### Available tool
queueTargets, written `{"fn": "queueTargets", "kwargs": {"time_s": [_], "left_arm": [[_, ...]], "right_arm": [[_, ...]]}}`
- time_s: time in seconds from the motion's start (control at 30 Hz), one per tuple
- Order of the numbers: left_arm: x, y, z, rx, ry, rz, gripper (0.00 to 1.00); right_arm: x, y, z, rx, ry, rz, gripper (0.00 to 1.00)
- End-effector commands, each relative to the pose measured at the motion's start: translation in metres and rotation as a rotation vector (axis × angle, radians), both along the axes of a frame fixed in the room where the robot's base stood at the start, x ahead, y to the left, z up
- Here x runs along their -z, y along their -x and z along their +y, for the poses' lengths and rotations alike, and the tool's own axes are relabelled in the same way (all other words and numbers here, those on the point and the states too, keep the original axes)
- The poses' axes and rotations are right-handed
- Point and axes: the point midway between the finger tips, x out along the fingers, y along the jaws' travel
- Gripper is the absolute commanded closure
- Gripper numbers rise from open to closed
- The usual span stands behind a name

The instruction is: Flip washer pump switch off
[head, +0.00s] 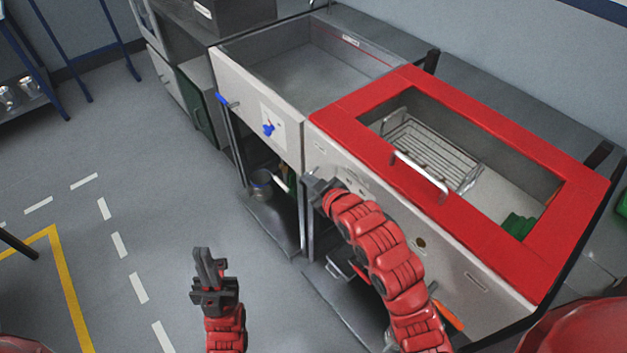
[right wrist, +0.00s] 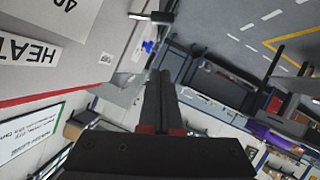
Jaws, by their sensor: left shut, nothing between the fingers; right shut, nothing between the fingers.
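The washer with the red rim (head: 340,112) has a pale front panel (head: 465,255) with small labels and controls. The right wrist view shows a black-tipped lever (right wrist: 152,17) sticking out from this panel, near a small label (right wrist: 106,58) too small to read. I cannot tell for sure that it is the pump switch. My right gripper (head: 314,186) is shut and empty, close to the panel's upper left part, and hides some of it. In the right wrist view its fingers (right wrist: 160,78) are together, apart from the lever. My left gripper (head: 204,258) is shut and empty over the floor.
A sink (head: 295,72) adjoins the washer, with a blue lever (head: 268,130) and a blue handle (head: 229,100) on its front. An orange-handled item (head: 447,315) is beside my right arm.

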Motion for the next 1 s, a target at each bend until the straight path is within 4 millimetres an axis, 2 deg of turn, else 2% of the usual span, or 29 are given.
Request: {"fn": "queueTargets", "kwargs": {"time_s": [0.37,0.6,1.0], "left_arm": [[-0.013,0.0,0.0,0.0,0.0,0.0,1.0],[-0.021,0.0,0.0,0.0,0.0,0.0,1.0],[-0.022,0.0,0.0,0.0,0.0,0.0,1.0]], "right_arm": [[0.022,-0.053,0.027,0.0,-0.001,-0.002,1.0],[0.053,-0.053,0.013,0.0,0.001,-0.001,1.0],[0.06,-0.054,0.01,0.001,-0.001,-0.005,1.0]]}}
